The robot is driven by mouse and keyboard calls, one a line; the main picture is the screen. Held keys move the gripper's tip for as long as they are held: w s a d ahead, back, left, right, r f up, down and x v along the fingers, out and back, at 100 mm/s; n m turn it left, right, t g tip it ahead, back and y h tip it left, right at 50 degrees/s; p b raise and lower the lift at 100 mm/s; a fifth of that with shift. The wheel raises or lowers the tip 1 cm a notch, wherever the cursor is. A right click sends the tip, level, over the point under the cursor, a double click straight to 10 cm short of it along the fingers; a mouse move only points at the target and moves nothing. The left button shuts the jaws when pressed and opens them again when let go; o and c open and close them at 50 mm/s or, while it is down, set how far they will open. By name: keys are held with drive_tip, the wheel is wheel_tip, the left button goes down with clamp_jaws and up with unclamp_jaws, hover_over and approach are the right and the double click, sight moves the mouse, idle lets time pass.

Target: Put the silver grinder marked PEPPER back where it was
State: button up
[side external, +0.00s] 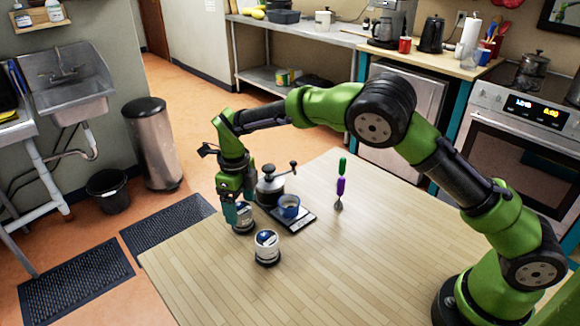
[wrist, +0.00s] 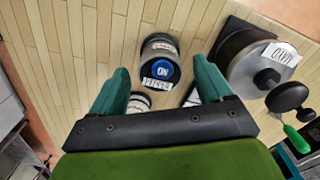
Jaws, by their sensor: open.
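A silver grinder with a blue-centred top (wrist: 163,67) stands upright on the table; its small white label seems to read PEPPER, upside down in the wrist view. It also shows in the side view (side external: 244,219), partly hidden by my gripper (side external: 238,214). In the wrist view my open gripper (wrist: 159,74) has one teal finger on each side of this grinder, with visible gaps. A second, similar silver grinder (side external: 267,246) stands nearer the side camera; in the wrist view it is partly hidden (wrist: 138,102) and its label is not readable.
A dark crank-handled grinder (side external: 269,188) stands close behind my gripper. A green-and-purple-handled tool (side external: 341,184) lies further right. The table's front and right areas are clear.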

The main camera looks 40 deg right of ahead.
sight(240, 206)
wheel_tip(240, 206, up, 9)
drive_tip(key=shift+f, duration=0.15)
drive_tip(key=s+d+r+n+t+y, duration=0.3)
drive_tip(key=s+d+r+n, duration=0.7)
drive_tip(key=s+r+n, duration=0.15)
drive_tip(key=s+d+n+t, duration=0.1)
drive_tip(key=s+n+t, duration=0.1)
drive_tip(key=s+n, duration=0.5)
drive_tip(key=s+d+f+n+t+h, duration=0.1)
drive_tip(key=s+d+n+t, duration=0.1)
drive_tip(key=s+n, duration=0.6)
drive_tip(key=shift+s+d, duration=0.3)
drive_tip(key=shift+s, duration=0.15)
